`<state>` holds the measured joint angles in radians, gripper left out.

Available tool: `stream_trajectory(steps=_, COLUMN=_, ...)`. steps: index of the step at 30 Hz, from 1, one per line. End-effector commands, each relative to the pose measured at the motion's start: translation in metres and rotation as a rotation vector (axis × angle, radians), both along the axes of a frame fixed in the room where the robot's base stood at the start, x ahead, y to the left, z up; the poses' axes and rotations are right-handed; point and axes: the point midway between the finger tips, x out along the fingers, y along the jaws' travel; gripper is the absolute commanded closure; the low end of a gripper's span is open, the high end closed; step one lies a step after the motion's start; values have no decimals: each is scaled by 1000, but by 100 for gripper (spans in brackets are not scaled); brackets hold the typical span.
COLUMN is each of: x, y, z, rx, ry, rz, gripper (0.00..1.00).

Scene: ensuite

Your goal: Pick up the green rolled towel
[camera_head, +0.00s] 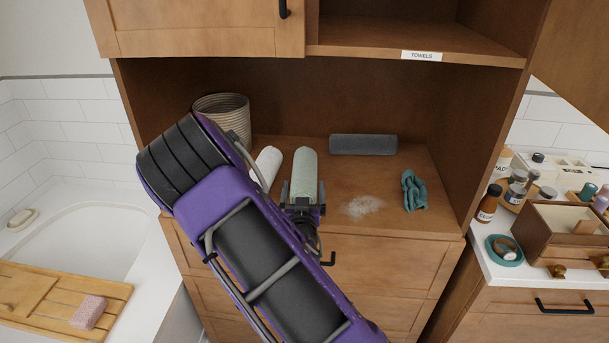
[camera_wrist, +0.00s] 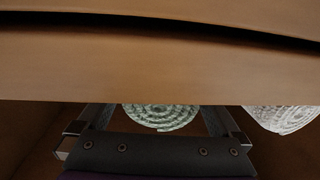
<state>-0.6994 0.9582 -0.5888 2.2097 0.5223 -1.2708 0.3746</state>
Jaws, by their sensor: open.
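The green rolled towel (camera_head: 305,167) lies on the cabinet's wooden counter, its length running away from me. My gripper (camera_head: 303,191) is open at its near end, with one finger to each side. In the wrist view, the towel's coiled end (camera_wrist: 160,116) shows between the two spread fingers of my gripper (camera_wrist: 155,112). A wooden band across that view cuts off part of the coil. I cannot tell whether the fingers touch the towel.
A white rolled towel (camera_head: 268,166) lies close on the left, partly behind my arm. A ribbed basket (camera_head: 224,115) stands behind it. A grey roll (camera_head: 363,145) lies at the back, a crumpled teal cloth (camera_head: 413,190) at the right, and white powder (camera_head: 362,206) between. An upper shelf (camera_head: 390,39) overhangs.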

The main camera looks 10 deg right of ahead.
Motion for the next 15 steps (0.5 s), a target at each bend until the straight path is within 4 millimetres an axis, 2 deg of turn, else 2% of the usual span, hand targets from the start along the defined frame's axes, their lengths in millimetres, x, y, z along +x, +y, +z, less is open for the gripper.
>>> stream_trajectory(steps=3, x=16, y=-4, z=0, rx=0, ry=0, rz=-1, gripper=0)
stream_trajectory(steps=6, x=22, y=-6, z=0, rx=0, ry=-1, rz=0, gripper=0)
stream_trajectory(steps=13, x=23, y=-6, z=0, rx=0, ry=0, rz=0, gripper=0)
stream_trajectory(steps=15, x=23, y=-6, z=0, rx=0, ry=0, rz=0, gripper=13)
